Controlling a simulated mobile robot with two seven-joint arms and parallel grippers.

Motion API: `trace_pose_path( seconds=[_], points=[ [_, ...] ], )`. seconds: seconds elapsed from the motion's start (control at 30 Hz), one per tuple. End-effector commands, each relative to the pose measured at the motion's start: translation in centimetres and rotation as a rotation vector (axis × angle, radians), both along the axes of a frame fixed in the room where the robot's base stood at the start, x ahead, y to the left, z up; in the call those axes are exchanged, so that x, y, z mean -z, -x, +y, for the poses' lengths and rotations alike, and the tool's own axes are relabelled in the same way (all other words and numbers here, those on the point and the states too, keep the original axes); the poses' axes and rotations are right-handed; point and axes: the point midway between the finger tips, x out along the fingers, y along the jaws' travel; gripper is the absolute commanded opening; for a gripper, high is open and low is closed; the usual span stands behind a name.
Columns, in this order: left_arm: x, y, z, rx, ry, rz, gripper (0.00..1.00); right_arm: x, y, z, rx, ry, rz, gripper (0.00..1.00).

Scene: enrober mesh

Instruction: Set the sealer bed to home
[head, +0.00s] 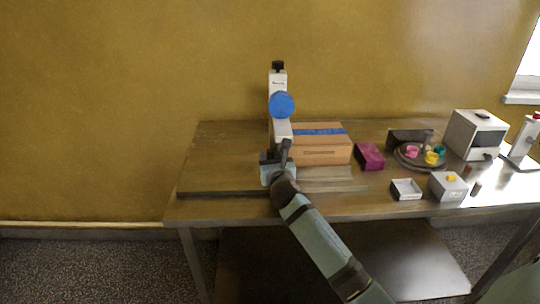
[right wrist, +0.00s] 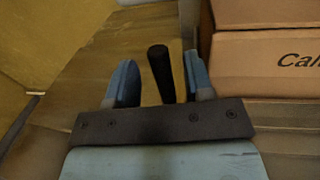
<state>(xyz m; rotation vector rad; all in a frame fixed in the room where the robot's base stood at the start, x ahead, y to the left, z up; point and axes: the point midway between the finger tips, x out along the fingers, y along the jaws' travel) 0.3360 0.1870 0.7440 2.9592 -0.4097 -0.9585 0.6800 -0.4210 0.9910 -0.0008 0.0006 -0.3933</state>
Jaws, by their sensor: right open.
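The sealer is a white upright column (head: 280,128) with a blue disc (head: 281,105) and a black knob on top, standing at the left part of the table. A brown carton (head: 325,150) with blue tape lies just right of it, also at the right of the right wrist view (right wrist: 270,65). My right gripper (head: 276,155) is low in front of the column. In the right wrist view a black rod-like handle (right wrist: 161,73) stands between its two open blue fingers; I cannot tell whether they touch it. The bed's outline is unclear. My left gripper is not in view.
Right of the carton are a magenta box (head: 370,157), a small open tray (head: 406,189), a grey box with a yellow button (head: 447,186), a round plate with colourful items (head: 411,164) and a white machine (head: 474,134). The table's left end is clear.

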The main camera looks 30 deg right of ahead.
Motion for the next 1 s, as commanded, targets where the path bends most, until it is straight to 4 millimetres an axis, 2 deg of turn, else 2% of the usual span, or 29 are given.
trace_pose_path(
  seconds=[0.1,0.2,0.53,0.57,0.7,0.77,1.0],
  points=[
    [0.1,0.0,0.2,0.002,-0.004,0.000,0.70,0.0,-1.5,-0.6,0.000,-0.001,-0.002,0.47],
    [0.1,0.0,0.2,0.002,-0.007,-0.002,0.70,0.0,-2.2,-0.8,-0.001,-0.001,0.000,0.47],
    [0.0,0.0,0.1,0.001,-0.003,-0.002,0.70,0.0,-2.5,-1.0,-0.001,-0.001,0.000,0.47],
    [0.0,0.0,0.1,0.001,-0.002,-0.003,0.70,0.0,-2.5,-1.0,-0.001,-0.001,0.000,0.45],
    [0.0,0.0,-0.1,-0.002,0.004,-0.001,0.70,0.0,-2.5,-1.0,-0.001,-0.001,0.000,0.13],
    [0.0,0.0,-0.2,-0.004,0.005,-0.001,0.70,0.0,-2.5,-1.0,-0.001,-0.001,0.000,0.00],
    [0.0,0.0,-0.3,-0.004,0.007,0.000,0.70,0.0,-2.6,-0.8,-0.001,-0.001,0.000,0.00]
  ],
)
